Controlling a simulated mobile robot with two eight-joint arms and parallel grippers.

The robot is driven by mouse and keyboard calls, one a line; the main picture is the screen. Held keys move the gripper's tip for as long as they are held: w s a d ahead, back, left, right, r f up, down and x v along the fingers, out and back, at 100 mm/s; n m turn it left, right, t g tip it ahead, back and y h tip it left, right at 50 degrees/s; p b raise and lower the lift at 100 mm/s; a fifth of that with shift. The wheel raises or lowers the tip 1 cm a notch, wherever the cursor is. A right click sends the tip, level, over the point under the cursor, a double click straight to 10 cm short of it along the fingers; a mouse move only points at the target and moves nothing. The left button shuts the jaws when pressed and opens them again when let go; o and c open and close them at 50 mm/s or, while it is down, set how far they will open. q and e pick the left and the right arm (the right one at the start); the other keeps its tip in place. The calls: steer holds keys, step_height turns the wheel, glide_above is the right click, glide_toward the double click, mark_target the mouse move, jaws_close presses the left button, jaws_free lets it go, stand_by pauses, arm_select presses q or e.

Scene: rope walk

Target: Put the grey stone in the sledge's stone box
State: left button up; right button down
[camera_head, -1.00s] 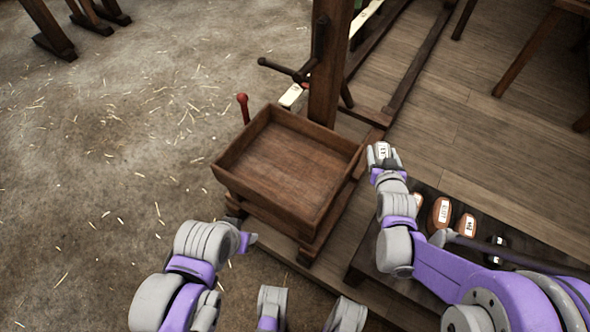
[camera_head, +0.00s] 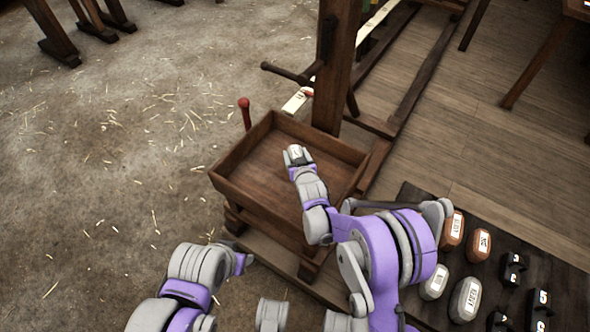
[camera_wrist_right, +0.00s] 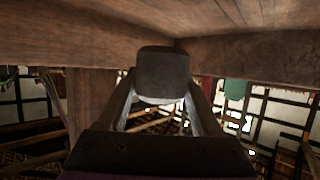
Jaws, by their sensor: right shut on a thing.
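The sledge's stone box (camera_head: 232,160) is an open wooden tray at the foot of a post; its floor looks empty. My right gripper (camera_head: 297,156) is over the box's floor, near its back side, shut on the grey stone (camera_head: 294,150), whose pale label shows between the fingers. In the right wrist view the grey stone (camera_wrist_right: 165,75) sits between both fingers, with wooden boards around it. I cannot tell its exact height over the box's floor. My left gripper (camera_head: 243,263) is low, left of the box's front corner; its finger opening is not clear.
A dark low bench (camera_head: 415,200) at right holds more labelled stones, two grey (camera_head: 465,300) and two brown (camera_head: 452,230), and several black weights (camera_head: 513,268). A wooden post (camera_head: 332,75) with a crank stands behind the box. A red-knobbed lever (camera_head: 245,113) rises beside it.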

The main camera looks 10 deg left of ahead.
step_height(320, 180, down, 6)
steer(key=shift+f+b, duration=0.15)
steer(key=shift+b, duration=0.55)
steer(key=shift+s+d+f+b, duration=0.1)
steer(key=shift+s+f+b, duration=0.05)
steer(key=shift+f+b, duration=0.4)
steer(key=shift+c, duration=0.3)
jaws_free()
steer(key=shift+f, duration=0.1)
steer(key=shift+r+p, duration=0.6)
steer(key=shift+r, duration=0.05)
steer(key=p+v, duration=0.1)
steer(key=v, duration=0.6)
steer(key=shift+r, duration=0.15)
